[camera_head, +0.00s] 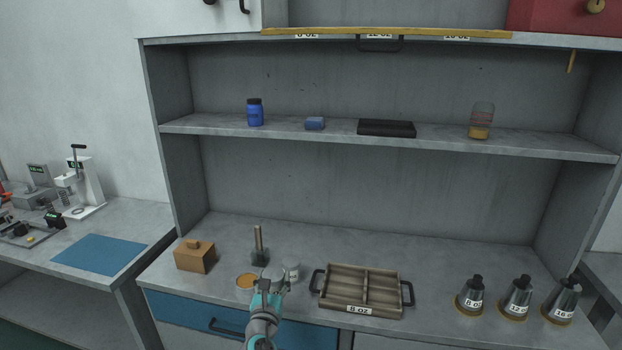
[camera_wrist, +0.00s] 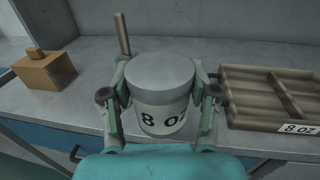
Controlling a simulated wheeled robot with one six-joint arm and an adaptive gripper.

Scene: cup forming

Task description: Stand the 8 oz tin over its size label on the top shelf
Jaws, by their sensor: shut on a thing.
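My gripper (camera_wrist: 160,112) is shut on the 8 oz tin (camera_wrist: 160,92), a pale grey cup with "8 oz" on its side. The fingers press on its left and right sides. In the head view the tin (camera_head: 291,270) shows small, just past my gripper (camera_head: 268,288), near the counter's front. I cannot tell if its base touches the counter. The top shelf (camera_head: 400,39) has a yellow front strip with size labels. The 8 oz label (camera_head: 307,36) is at the left. The 12 oz label (camera_head: 379,36) and 16 oz label (camera_head: 456,38) are farther right.
A wooden tray (camera_head: 328,301) marked 8 oz stands right of the tin. Several dark cones stand far right. A middle shelf (camera_head: 350,137) holds small items.

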